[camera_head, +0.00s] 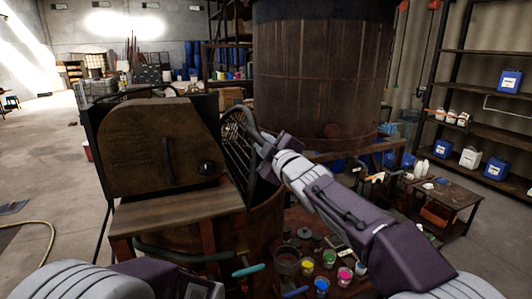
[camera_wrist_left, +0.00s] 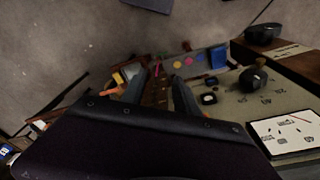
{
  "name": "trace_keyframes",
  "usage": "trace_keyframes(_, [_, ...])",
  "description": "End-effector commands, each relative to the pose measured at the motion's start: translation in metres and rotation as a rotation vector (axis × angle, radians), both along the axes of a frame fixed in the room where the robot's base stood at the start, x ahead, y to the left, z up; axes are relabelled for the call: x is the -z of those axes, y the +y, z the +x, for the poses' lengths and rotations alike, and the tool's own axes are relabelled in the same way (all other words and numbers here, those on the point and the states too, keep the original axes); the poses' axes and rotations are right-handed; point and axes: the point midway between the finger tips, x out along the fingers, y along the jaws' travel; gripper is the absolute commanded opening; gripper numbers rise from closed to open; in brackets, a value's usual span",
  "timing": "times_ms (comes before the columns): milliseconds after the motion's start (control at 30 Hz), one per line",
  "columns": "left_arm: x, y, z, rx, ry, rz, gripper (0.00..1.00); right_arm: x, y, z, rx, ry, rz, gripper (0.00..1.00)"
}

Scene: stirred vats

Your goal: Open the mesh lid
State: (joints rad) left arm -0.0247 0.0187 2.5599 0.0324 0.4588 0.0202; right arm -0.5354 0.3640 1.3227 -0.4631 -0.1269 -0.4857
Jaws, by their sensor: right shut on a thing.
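The mesh lid (camera_head: 238,140) is a dark barred grille standing steeply tilted up over the rusty vat (camera_head: 262,225) in the head view. My right gripper (camera_head: 263,145) reaches in from the right and is shut on the lid's right edge; its fingers partly hide the exact contact. My left arm shows only at the bottom left of the head view, with its fingertips out of that picture. In the left wrist view my left gripper (camera_wrist_left: 158,75) has its two fingers apart with nothing between them.
A brown machine housing (camera_head: 150,150) stands left of the lid. A large rusty tank (camera_head: 320,80) rises behind. Several small paint pots (camera_head: 308,266) stand in front on the right. The left wrist view shows a black knob (camera_wrist_left: 253,79) and a white panel (camera_wrist_left: 285,133).

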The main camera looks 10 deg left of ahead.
Motion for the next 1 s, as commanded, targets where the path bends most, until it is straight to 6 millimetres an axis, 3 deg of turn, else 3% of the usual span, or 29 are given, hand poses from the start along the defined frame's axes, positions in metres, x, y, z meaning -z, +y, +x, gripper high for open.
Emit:
trace_keyframes(33, [0.015, 0.0, 0.0, 0.0, 0.0, 0.0, 0.36, 0.001, 0.008, -0.005, -0.007, -0.03, -0.023, 0.0])
trace_keyframes(100, [0.026, 0.0, 0.0, 0.0, 0.001, 0.0, 0.36, -0.001, 0.017, -0.012, -0.008, -0.062, -0.069, 0.0])
trace_keyframes(300, [0.042, 0.0, 0.0, 0.0, 0.001, 0.0, 0.36, -0.007, 0.037, -0.025, -0.008, -0.136, -0.186, 0.0])
trace_keyframes(633, [0.051, 0.0, 0.0, 0.0, 0.0, 0.0, 0.36, -0.011, 0.056, -0.038, -0.004, -0.204, -0.294, 0.0])
trace_keyframes(1000, [0.052, 0.0, 0.0, 0.0, 0.0, 0.0, 0.36, -0.012, 0.059, -0.04, -0.002, -0.219, -0.317, 0.0])
